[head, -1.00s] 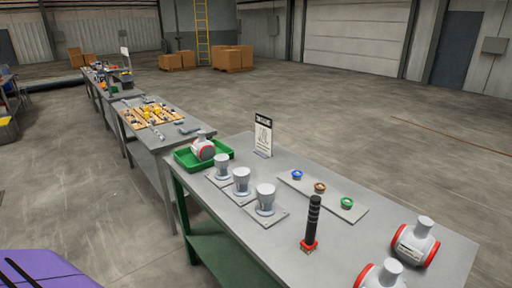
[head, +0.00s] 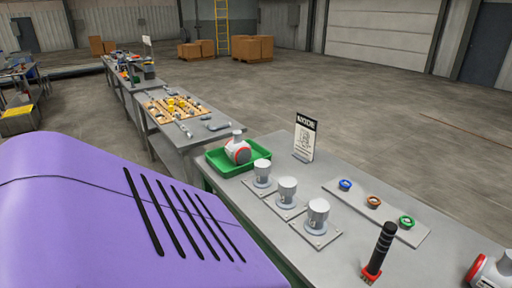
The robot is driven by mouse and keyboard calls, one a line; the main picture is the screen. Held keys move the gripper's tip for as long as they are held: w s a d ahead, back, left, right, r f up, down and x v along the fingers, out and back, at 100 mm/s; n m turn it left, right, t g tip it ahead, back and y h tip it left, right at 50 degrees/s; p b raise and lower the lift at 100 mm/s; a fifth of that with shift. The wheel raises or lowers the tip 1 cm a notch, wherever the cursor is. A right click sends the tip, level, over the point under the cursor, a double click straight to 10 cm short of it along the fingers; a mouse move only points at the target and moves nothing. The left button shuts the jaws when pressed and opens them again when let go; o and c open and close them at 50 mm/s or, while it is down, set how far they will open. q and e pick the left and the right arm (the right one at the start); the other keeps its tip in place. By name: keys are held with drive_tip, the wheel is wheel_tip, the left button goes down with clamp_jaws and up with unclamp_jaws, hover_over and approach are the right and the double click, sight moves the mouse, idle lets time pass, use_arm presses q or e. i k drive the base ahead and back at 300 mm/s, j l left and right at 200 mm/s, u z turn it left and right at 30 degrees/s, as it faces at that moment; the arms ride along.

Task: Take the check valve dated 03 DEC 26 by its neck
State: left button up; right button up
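In the head view, one white check valve with red bands and a short upright neck (head: 238,149) lies in a green tray (head: 222,169) at the far end of the near table. Another red and white check valve (head: 490,272) is at the lower right, cut off by the picture's edge. No date is readable on either valve, so I cannot tell which one is dated 03 DEC 26. Neither of my grippers is in view.
Several grey-white cups on square plates (head: 318,214) stand along the near table. Behind them are a plate with blue, orange and green rings (head: 374,202) and a small sign (head: 305,138). A black ribbed handle with a red base (head: 379,252) stands at the front right.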

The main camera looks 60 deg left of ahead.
sight(239, 152)
drive_tip(key=j+z, duration=0.15)
drive_tip(key=j, duration=0.2)
drive_tip(key=k+j+z, duration=0.15)
drive_tip(key=j, duration=0.15)
drive_tip(key=k+j+z, duration=0.15)
drive_tip(key=j, duration=0.2)
drive_tip(key=k+j, duration=0.15)
drive_tip(key=j, duration=0.25)
drive_tip(key=k+j+z, duration=0.15)
drive_tip(key=j, duration=0.3)
drive_tip(key=k+j, duration=0.15)
drive_tip(key=j, duration=0.25)
drive_tip(key=k+j+z, duration=0.1)
drive_tip(key=j, duration=0.3)
drive_tip(key=k+j, duration=0.2)
drive_tip(key=j, duration=0.2)
drive_tip(key=z, duration=0.05)
